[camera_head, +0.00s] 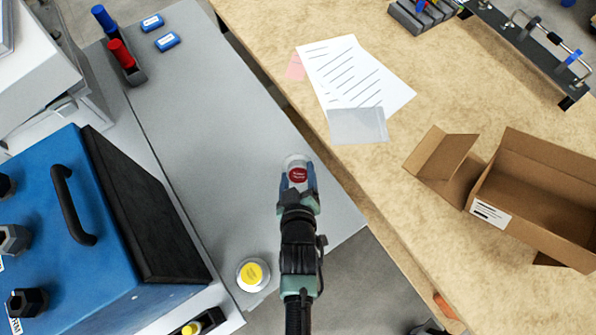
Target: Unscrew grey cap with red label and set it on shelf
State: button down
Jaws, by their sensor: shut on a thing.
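The grey cap with the red label (298,174) is near the right edge of the grey shelf surface (200,110), seen from above. My gripper (298,182) is shut on the cap, with a finger on each side of it. My arm comes in from the bottom of the view. I cannot tell from above whether the cap rests on the surface, is held over it, or sits on something beneath.
A round yellow-labelled cap (252,273) is at the shelf's front edge. A blue case (130,225) with a black panel stands left. Red and blue items (120,52) stand at back left. An open cardboard box (530,195) and papers (352,75) lie on the wooden table (440,100).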

jog(key=shift+s+a+r+g+p, duration=0.1)
jog(key=shift+s+r+g+p, duration=0.05)
jog(key=shift+r+g+p, duration=0.65)
jog(key=s+r+g+p, duration=0.5)
jog(key=s+g+p, duration=0.5)
jog(key=s+p, duration=0.15)
jog(key=shift+w+d+f+b, duration=0.1)
jog(key=shift+d+f+b, duration=0.05)
jog(key=shift+f+b, duration=1.25)
jog(key=shift+w+d+f+b, duration=0.1)
jog(key=shift+d+f+b, duration=0.05)
jog(key=shift+f+b, duration=1.25)
jog(key=shift+d+f+b, duration=0.15)
jog(key=shift+f+b, duration=1.05)
jog(key=shift+f, duration=0.35)
jog(key=shift+f+b, duration=0.45)
jog(key=shift+f, duration=0.3)
grip_release()
jog(key=shift+s, duration=0.1)
